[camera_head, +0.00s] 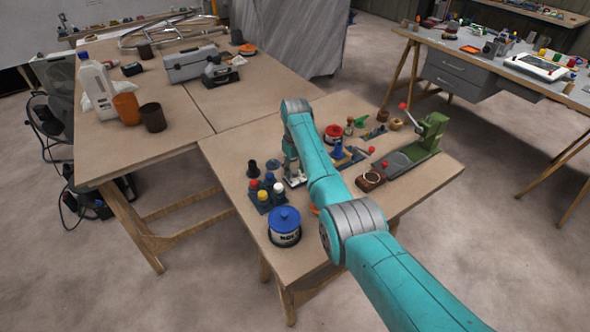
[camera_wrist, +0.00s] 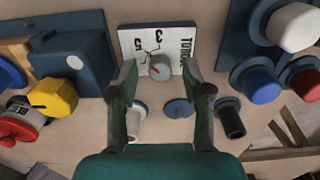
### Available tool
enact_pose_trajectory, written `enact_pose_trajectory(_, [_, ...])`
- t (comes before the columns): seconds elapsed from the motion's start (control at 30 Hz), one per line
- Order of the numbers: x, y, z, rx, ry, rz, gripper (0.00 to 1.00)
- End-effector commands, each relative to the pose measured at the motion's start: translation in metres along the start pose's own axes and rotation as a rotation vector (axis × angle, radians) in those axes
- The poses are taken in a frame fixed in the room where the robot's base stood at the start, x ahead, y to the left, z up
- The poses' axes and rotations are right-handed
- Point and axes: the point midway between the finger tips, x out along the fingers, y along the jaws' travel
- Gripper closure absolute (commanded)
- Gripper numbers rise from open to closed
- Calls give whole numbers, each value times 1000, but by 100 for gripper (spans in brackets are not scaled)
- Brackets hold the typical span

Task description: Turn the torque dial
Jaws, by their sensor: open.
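The torque dial (camera_wrist: 160,67) is a small grey knob with a red mark on its side, set on a white plate (camera_wrist: 175,40) printed "TORQUE", with the numbers 3 and 5 showing. It stands ahead of my gripper (camera_wrist: 160,78) in the wrist view. The two green fingers are open, one on each side of the knob. I see a gap on both sides and no clear contact. In the head view the white plate (camera_head: 296,182) shows under my arm's end; the knob there is too small or hidden to tell.
A block with red, white, yellow and blue knobs (camera_head: 266,195) stands left of the plate. A blue-lidded tin (camera_head: 285,227) is at the near edge. A green lever press (camera_head: 432,133) is at right. In the wrist view, several posts stand below the dial plate.

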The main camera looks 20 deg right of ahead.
Motion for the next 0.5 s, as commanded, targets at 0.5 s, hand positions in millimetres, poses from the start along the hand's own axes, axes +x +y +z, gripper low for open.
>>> enact_pose_trajectory(0.5, [5,0,0,0,0,0,85])
